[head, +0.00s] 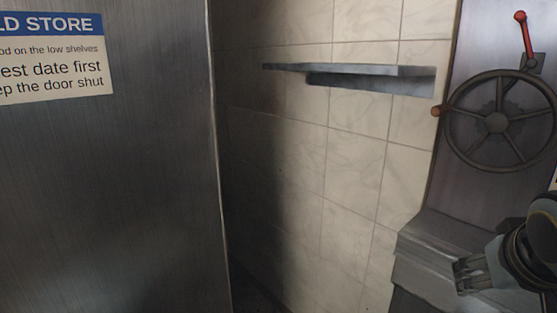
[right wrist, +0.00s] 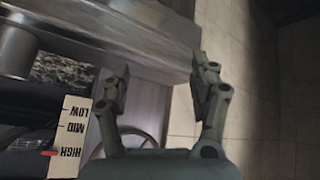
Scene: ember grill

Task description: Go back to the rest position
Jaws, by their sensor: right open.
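My right gripper (head: 468,277) is at the lower right of the head view, in front of the grey metal ledge of the grill housing. It is open and empty. In the right wrist view its two fingers (right wrist: 163,92) stand apart with nothing between them. A metal edge of the housing (right wrist: 150,45) shows beyond the fingertips; I cannot tell how far off it is. My left gripper is in neither view.
A handwheel (head: 497,122) and a red-handled lever (head: 525,35) are on the metal panel at right. A steel shelf (head: 350,71) is on the tiled wall. A cold store door (head: 110,190) fills the left. A LOW-MID-HIGH scale (right wrist: 70,130) has a red pointer at HIGH.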

